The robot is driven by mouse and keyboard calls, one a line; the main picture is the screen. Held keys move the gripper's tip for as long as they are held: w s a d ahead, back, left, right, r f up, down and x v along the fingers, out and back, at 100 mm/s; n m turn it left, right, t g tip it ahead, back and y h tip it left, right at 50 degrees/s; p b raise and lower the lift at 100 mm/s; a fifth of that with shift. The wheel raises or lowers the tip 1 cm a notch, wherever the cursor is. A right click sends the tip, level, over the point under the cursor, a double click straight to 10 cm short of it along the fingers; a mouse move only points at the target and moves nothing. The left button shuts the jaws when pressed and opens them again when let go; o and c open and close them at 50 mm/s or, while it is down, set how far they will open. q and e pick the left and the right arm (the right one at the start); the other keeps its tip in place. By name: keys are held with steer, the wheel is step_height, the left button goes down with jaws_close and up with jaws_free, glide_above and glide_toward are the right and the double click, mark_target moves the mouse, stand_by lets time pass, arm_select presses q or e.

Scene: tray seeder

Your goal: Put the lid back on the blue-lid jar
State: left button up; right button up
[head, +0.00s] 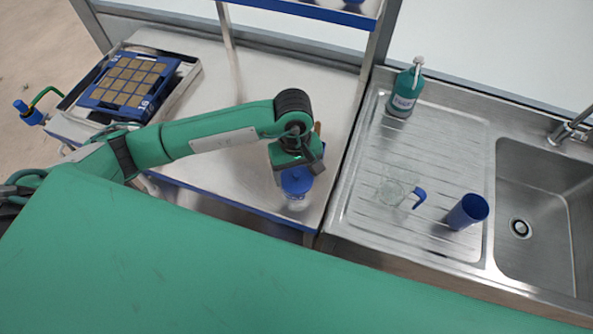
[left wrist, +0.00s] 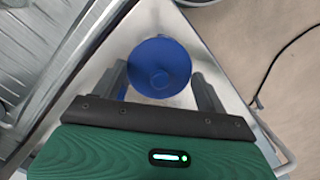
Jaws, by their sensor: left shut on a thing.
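My left gripper (head: 298,170) is over the front right corner of the steel table, pointing down and shut on the blue lid (head: 297,181). In the left wrist view the round blue lid (left wrist: 160,67) lies between the two fingers of my left gripper (left wrist: 160,85). The clear jar (head: 297,204) stands on the table directly below the lid. The lid looks level and lined up with the jar's mouth; I cannot tell whether it is seated on the rim. The lid hides the mouth. My right gripper is not in view.
A seed tray (head: 128,82) sits at the table's back left. On the drainboard (head: 440,140) are a green bottle (head: 404,92), a clear jug with a blue handle (head: 398,192) and a blue cup (head: 467,211). A shelf post (head: 372,60) rises behind. The sink (head: 545,190) is at right.

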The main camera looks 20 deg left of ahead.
arm_select(q)
steer(key=o, duration=1)
steer(key=shift+o, duration=0.2)
steer(key=shift+r+p, duration=0.3)
steer(key=shift+r, duration=0.65)
steer(key=shift+r+p, duration=0.65)
steer(key=shift+r, duration=1.9)
jaws_close()
